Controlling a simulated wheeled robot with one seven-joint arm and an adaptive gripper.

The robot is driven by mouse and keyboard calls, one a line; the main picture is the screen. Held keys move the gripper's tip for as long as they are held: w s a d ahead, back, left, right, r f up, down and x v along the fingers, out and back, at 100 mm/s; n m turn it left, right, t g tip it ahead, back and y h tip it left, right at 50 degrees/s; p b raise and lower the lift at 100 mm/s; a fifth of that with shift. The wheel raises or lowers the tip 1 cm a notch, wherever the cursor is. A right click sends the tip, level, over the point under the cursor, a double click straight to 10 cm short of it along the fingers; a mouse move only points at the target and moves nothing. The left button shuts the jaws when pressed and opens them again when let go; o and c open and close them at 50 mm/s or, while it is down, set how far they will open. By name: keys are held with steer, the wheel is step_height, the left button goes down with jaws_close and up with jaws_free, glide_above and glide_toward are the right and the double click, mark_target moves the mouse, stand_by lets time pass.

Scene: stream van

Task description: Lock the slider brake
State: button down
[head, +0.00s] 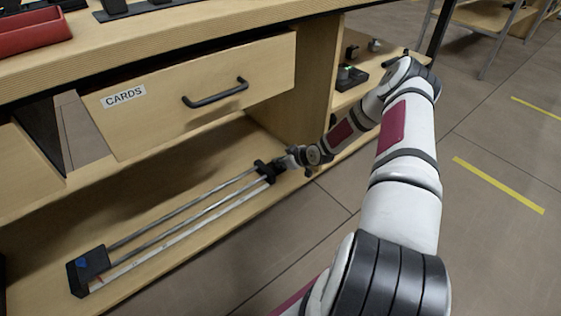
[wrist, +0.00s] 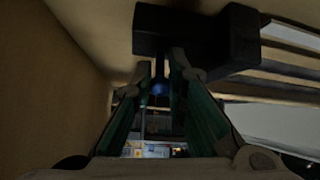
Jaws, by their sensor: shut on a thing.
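The slider lies on the low wooden shelf, with long metal rails (head: 185,210), a black end block (head: 88,270) at the left and a black carriage (head: 266,173) at the right. In the wrist view the carriage (wrist: 195,35) fills the upper middle. A small blue part (wrist: 160,88), seemingly the brake's knob or lever, shows below it between my fingertips. My gripper (head: 283,162) is at the carriage's right side, its fingers (wrist: 165,75) shut on this part. The fingers hide much of the part, and I cannot tell the brake's position.
A drawer marked CARDS (head: 195,95) hangs above the slider, with a black handle (head: 215,93). A wooden upright panel (head: 315,75) stands behind my gripper. Small dark devices (head: 350,77) sit on a shelf to its right. A red tray (head: 32,32) is on the top. Floor is clear in front.

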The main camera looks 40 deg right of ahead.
steer(key=c, duration=1.7)
jaws_free()
steer(key=shift+f, duration=0.1)
steer(key=shift+o, duration=0.2)
steer(key=shift+s+d+r, duration=0.1)
steer(key=shift+s+r, duration=0.2)
steer(key=shift+r, duration=0.1)
steer(key=v, duration=1.1)
